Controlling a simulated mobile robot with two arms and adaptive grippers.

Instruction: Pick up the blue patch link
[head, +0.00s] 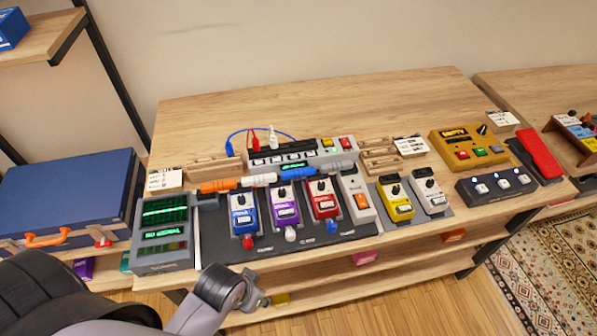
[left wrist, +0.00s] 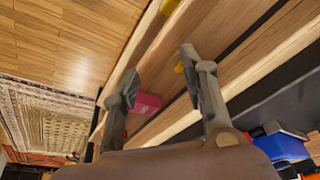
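A thin blue patch cable (head: 240,134) arcs over the back of the pedal rig in the head view, with a blue plug (head: 229,149) at its left end. My left gripper (left wrist: 160,68) is open and empty in the left wrist view. In the head view my left arm is low, in front of the table edge. My right gripper is not in view.
The table holds a green-screened tester (head: 166,232), several coloured pedals on a dark board (head: 290,250), a yellow box (head: 468,146) and a black footswitch (head: 497,187). A blue case (head: 65,195) stands at left. The back of the tabletop (head: 340,100) is clear.

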